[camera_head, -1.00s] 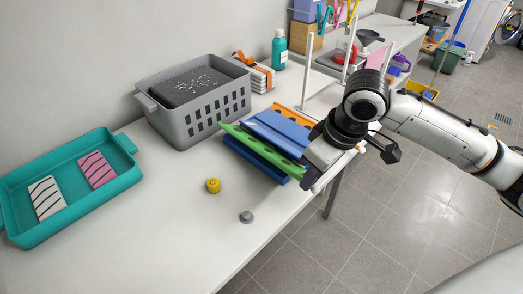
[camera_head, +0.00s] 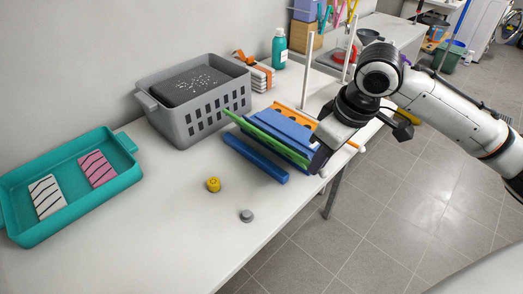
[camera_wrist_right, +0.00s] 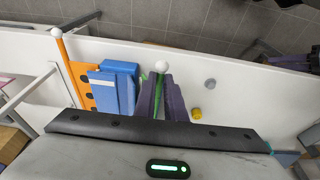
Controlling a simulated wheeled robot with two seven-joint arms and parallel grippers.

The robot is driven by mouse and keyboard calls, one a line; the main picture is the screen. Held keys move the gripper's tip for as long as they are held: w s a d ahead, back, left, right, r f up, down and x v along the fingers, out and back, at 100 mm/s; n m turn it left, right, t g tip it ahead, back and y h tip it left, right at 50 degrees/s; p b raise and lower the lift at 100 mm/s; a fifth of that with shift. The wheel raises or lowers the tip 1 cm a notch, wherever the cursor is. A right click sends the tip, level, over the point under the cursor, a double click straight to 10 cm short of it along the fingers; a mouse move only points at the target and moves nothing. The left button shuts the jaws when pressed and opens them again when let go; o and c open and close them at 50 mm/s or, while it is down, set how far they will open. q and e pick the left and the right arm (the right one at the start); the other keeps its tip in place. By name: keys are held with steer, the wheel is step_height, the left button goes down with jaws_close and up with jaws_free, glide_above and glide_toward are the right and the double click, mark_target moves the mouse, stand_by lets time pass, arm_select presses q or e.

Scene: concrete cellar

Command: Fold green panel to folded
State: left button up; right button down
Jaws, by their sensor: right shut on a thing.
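The green panel (camera_head: 266,138) is a long narrow strip standing tilted on its edge along the front of the blue panels (camera_head: 283,128) on the table. My right gripper (camera_head: 318,160) is shut on the near right end of the green panel. In the right wrist view the fingers (camera_wrist_right: 160,98) stand side by side with a thin green strip (camera_wrist_right: 160,78) between them; the rest of the panel is mostly hidden there. A blue bar (camera_head: 256,158) lies in front of the green panel. An orange strip with dark holes (camera_head: 295,115) lies behind the blue panels. My left gripper is not in view.
A grey basket (camera_head: 205,125) stands behind the panels, left of them. A teal tray (camera_head: 100,210) is at the left. A yellow knob (camera_head: 213,185) and a grey knob (camera_head: 246,216) stand on the front table. Upright white posts (camera_head: 307,70) rise behind the panels.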

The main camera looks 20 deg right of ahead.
steer(key=shift+w+d+r, duration=0.15)
steer(key=shift+d+r, duration=0.1)
steer(key=shift+d, duration=0.2)
steer(key=shift+w+d+r, duration=0.2)
steer(key=shift+d+r, duration=0.05)
steer(key=shift+d, duration=0.25)
steer(key=shift+w+d+r, duration=0.2)
steer(key=shift+d+r, duration=0.05)
steer(key=shift+d, duration=0.2)
steer(key=shift+d, duration=0.1)
steer(key=shift+w+d+r, duration=0.1)
steer(key=shift+w+d, duration=0.15)
steer(key=shift+d, duration=0.25)
steer(key=shift+w+d+r, duration=0.1)
steer(key=shift+w+d, duration=0.1)
steer(key=shift+d, duration=0.35)
